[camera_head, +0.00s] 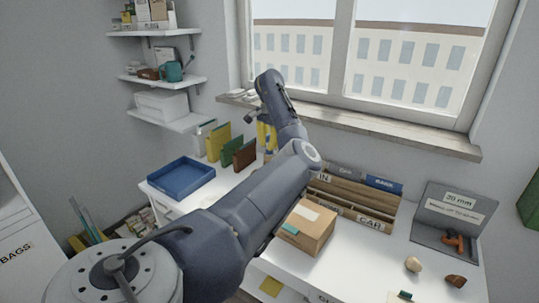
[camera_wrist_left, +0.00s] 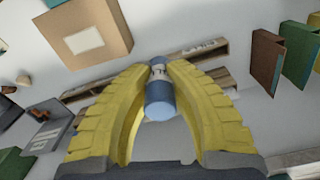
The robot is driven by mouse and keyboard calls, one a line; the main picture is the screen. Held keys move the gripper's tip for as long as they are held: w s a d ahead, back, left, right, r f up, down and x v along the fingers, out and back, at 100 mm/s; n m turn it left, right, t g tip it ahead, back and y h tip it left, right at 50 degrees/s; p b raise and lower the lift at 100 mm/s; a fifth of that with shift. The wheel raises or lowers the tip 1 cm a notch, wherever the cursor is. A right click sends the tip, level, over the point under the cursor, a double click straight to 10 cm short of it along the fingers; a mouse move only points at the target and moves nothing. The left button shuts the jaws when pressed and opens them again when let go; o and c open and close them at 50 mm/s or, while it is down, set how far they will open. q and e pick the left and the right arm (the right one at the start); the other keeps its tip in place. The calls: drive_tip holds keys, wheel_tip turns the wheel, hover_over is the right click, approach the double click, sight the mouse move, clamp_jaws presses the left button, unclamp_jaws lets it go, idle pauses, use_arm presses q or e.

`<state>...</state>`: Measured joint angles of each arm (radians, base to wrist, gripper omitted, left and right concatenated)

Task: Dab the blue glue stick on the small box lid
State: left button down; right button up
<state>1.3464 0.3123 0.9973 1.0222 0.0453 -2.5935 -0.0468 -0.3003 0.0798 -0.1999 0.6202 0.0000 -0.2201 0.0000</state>
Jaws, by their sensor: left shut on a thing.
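The blue glue stick (camera_wrist_left: 159,100) is between the yellow fingers of my left gripper (camera_wrist_left: 160,68) in the left wrist view, with its blue end toward the camera and a pale label band further along. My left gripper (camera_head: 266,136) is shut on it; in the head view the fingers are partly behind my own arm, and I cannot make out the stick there. The small brown cardboard box (camera_head: 305,228) stands on the desk, with a pale label on its top and a teal patch at one edge. It also shows in the left wrist view (camera_wrist_left: 92,22), apart from the gripper. My right gripper is out of view.
A blue tray (camera_head: 180,180) and several upright books (camera_head: 232,150) stand on the left. A wooden file organizer (camera_head: 352,196) is behind the box. A grey open case (camera_head: 440,232) and small stones (camera_head: 413,264) lie at the right. The front right desk is mostly clear.

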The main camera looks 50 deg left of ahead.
use_arm(q)
drive_tip(key=shift+r, duration=0.55)
drive_tip(key=d+f, duration=0.6)
drive_tip(key=d, duration=0.4)
drive_tip(key=d+f, duration=0.5)
drive_tip(key=d, duration=0.5)
drive_tip(key=shift+w+f, duration=0.2)
drive_tip(key=shift+f, duration=1.25)
drive_tip(key=shift+w+f, duration=0.15)
drive_tip(key=shift+f, duration=1.25)
drive_tip(key=shift+f, duration=0.6)
wheel_tip(320, 180, up, 7)
